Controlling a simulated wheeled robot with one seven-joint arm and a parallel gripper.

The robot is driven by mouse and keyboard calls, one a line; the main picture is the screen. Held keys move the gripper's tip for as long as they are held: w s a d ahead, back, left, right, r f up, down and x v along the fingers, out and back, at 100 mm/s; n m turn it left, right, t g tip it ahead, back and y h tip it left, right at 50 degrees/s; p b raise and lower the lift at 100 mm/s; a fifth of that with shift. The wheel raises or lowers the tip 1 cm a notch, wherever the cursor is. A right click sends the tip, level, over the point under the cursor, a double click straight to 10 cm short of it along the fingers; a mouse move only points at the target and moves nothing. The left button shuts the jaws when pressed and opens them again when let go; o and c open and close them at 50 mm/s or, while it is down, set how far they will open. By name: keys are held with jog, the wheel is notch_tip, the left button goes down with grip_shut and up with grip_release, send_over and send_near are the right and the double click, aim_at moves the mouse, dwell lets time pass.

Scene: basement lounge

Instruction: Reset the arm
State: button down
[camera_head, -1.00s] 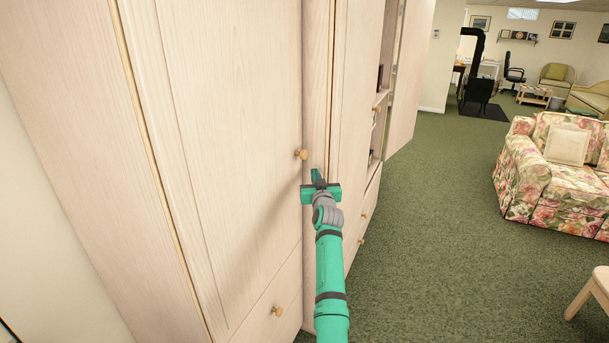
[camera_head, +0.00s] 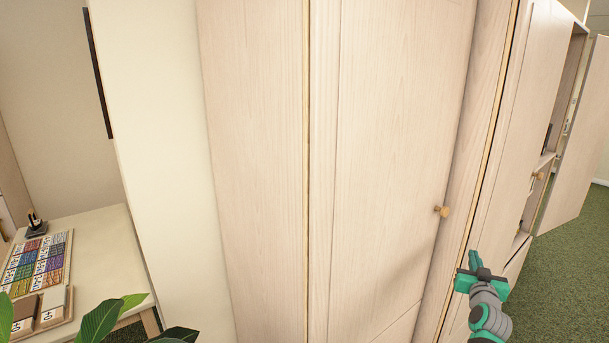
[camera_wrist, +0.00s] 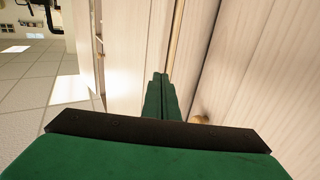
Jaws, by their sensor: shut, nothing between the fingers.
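My gripper (camera_head: 475,262) is at the lower right of the head view, on the teal and grey end of my arm. Its fingers are together with nothing between them. It is in front of the pale wooden cabinet (camera_head: 400,130), below and to the right of a round knob (camera_head: 442,211). In the wrist view the green fingers (camera_wrist: 161,97) point along the cabinet front, and a knob (camera_wrist: 200,119) shows partly behind the gripper body. I cannot tell whether the gripper touches the cabinet.
A cabinet door (camera_head: 580,140) stands open at the far right. A light table (camera_head: 100,255) with a colourful game board (camera_head: 38,262) is at the lower left, behind green plant leaves (camera_head: 98,322). Green carpet (camera_head: 572,270) is clear at the right.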

jog(key=s+a+f+y, duration=0.1)
jog(key=s+a+f, duration=0.2)
jog(key=a+f, duration=0.65)
jog(key=s+a+f+y, duration=0.1)
jog(key=s+a+f, duration=0.3)
jog(key=a+f, duration=0.5)
jog(key=s+a+f, duration=0.3)
jog(key=a+f, duration=0.5)
jog(key=a, duration=0.3)
jog(key=s+a+f+y, duration=0.1)
jog(key=s+a+f, duration=0.4)
jog(key=s+a, duration=0.5)
jog(key=s+a+n+y, duration=0.1)
jog(key=s+a, duration=0.5)
jog(key=s, duration=0.4)
jog(key=s+a+n+y, duration=0.1)
jog(key=s+a, duration=0.6)
jog(key=s, duration=0.3)
jog(key=s+a+r+n+y, duration=0.1)
jog(key=s+a+r, duration=0.1)
jog(key=s+r, duration=0.4)
jog(key=s+a+r+n+y, duration=0.2)
jog(key=s+r, duration=0.4)
jog(key=s, duration=0.5)
jog(key=shift+s+a+r+g, duration=0.2)
jog(key=shift+s+a+g, duration=0.1)
jog(key=shift+a, duration=0.5)
